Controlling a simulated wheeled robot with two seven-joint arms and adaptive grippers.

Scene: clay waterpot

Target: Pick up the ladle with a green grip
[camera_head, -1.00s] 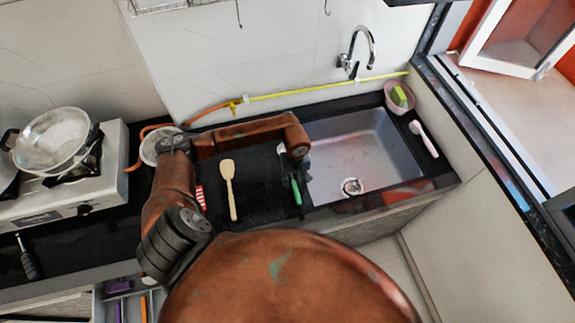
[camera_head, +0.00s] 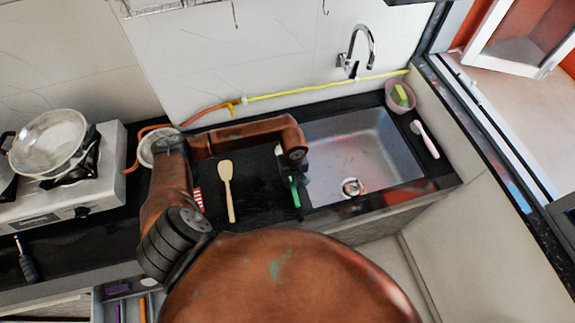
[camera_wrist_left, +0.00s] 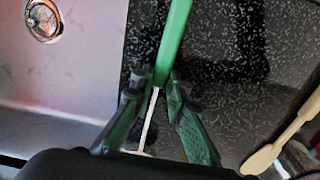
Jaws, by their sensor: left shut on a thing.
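The ladle has a green grip (camera_wrist_left: 173,42) and a pale thin shaft (camera_wrist_left: 149,120). In the left wrist view the grip runs up from between the fingers, and the shaft runs back below them. My left gripper (camera_wrist_left: 157,84) is shut on the ladle at the lower end of the green grip. In the head view my left gripper (camera_head: 291,180) is over the black counter at the sink's left edge, with the green grip (camera_head: 295,196) showing below it. The ladle's bowl is mostly hidden. My right gripper is not in view.
A wooden spoon (camera_head: 227,185) lies on the black counter to the left. The sink (camera_head: 375,150) is just right of the gripper. A stove (camera_head: 100,180) with a pan (camera_head: 48,142) stands at the left. A pink bowl (camera_head: 399,97) and a brush (camera_head: 425,140) sit beyond the sink.

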